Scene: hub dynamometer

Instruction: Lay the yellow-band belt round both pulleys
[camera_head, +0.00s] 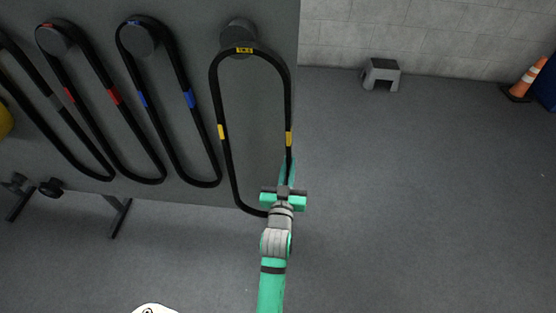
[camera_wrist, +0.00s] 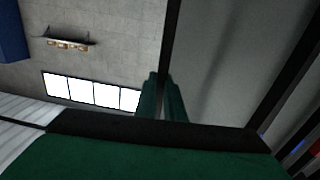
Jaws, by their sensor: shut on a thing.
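The yellow-band belt (camera_head: 222,147) is a long black loop with yellow patches, at the right end of the dark panel. Its top crosses in front of the lower part of a round peg (camera_head: 238,32); I cannot tell whether it still touches the peg. My gripper (camera_head: 287,170) is shut on the belt's right strand near the lower end. In the wrist view, the fingers (camera_wrist: 163,98) close on a black strand (camera_wrist: 171,40) that runs upward. The belt's lower end passes behind my wrist. The two pulleys cannot be made out in either view.
A blue-marked belt (camera_head: 142,99) and a red-marked belt (camera_head: 113,96) hang on pegs to the left, with another belt (camera_head: 58,101) beyond. A grey step stool (camera_head: 381,73) and an orange cone (camera_head: 528,79) stand by the wall.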

